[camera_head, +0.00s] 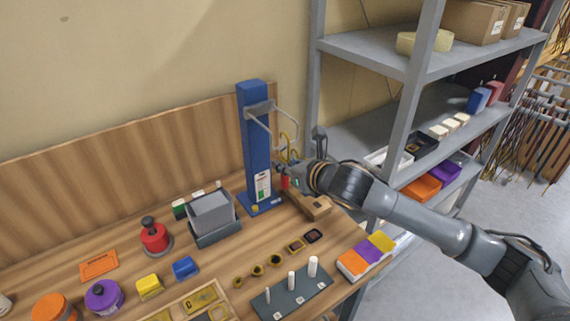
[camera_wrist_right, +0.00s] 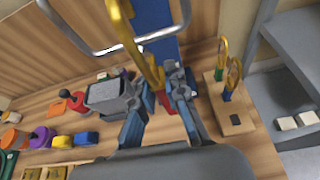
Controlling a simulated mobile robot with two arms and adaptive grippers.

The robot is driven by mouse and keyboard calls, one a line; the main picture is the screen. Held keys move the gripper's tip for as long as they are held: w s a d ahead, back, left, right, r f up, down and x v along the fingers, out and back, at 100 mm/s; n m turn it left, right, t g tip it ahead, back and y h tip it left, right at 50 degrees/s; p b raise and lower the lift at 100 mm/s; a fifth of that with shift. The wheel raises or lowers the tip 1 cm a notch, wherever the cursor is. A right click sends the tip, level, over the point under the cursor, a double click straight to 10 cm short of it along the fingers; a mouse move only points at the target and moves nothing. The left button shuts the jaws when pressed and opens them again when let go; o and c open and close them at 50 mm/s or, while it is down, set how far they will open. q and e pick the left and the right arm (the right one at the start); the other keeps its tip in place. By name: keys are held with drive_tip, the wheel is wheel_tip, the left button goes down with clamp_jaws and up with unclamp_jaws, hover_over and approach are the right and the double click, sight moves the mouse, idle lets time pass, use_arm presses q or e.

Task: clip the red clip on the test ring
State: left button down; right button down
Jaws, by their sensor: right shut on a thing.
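The red clip, a yellow hook on a red base, is held in my right gripper (camera_head: 285,177). In the right wrist view the clip (camera_wrist_right: 146,58) stands up between the two fingers (camera_wrist_right: 163,108), with its red base at the fingertips. The test ring, a silver metal bar loop (camera_head: 262,122), sticks out from the upper part of a blue post (camera_head: 256,140). In the wrist view the yellow hook crosses the ring (camera_wrist_right: 76,38); I cannot tell whether it is around the bar or only in front of it. My left gripper is not in view.
A wooden block (camera_head: 318,208) beside the post holds a green-based clip (camera_wrist_right: 220,62) and a blue-based clip (camera_wrist_right: 230,85). A grey bin (camera_head: 213,212) stands left of the post. A grey shelf (camera_head: 375,60) rises at the right, close to my arm.

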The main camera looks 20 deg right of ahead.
drive_tip(key=shift+w+f, duration=0.1)
drive_tip(key=shift+f, duration=0.65)
drive_tip(key=shift+f, duration=0.25)
idle(0.7)
drive_tip(key=c, duration=2)
unclamp_jaws()
drive_tip(key=shift+c, duration=0.2)
